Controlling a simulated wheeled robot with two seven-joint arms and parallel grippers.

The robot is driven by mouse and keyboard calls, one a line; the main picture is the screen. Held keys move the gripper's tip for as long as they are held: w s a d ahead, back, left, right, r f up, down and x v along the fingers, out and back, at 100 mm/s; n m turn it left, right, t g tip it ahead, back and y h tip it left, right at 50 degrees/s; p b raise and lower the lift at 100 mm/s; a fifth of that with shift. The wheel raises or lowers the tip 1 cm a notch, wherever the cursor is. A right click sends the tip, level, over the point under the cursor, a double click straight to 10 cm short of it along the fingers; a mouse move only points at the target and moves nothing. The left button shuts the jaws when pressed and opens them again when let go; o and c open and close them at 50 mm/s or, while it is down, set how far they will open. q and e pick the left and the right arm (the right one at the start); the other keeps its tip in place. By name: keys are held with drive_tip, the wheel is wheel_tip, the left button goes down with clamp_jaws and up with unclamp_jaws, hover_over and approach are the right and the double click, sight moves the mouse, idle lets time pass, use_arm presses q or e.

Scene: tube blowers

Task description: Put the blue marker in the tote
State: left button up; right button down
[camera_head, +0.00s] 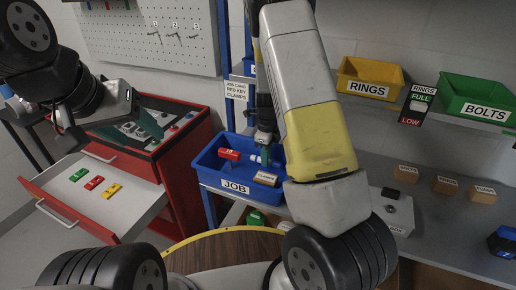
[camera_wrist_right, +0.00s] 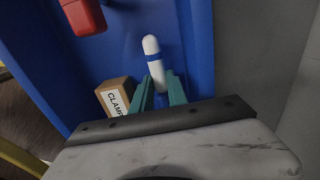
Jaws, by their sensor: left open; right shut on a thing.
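The blue marker, white with a blue band, shows in the wrist view (camera_wrist_right: 151,50) and beside the right gripper in the head view (camera_head: 255,159). My right gripper (camera_wrist_right: 158,82), with green fingers, is shut on its lower part. It also shows in the head view (camera_head: 266,150), reaching down inside the blue tote (camera_head: 235,188) labelled JOB. The marker is within the tote's walls; I cannot tell whether it touches the floor. My left gripper (camera_head: 143,124) is open and empty above the red cabinet, at the left.
In the tote lie a red block (camera_head: 229,155) and a small CLAMPS box (camera_head: 265,179), close to the right gripper. An open drawer (camera_head: 95,195) holds several coloured pieces. A yellow RINGS bin (camera_head: 368,82) and green BOLTS bin (camera_head: 477,100) stand on the right shelf.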

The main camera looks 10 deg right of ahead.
drive_tip(key=shift+f, duration=1.15)
drive_tip(key=shift+f, duration=0.15)
drive_tip(key=c, duration=1.3)
unclamp_jaws()
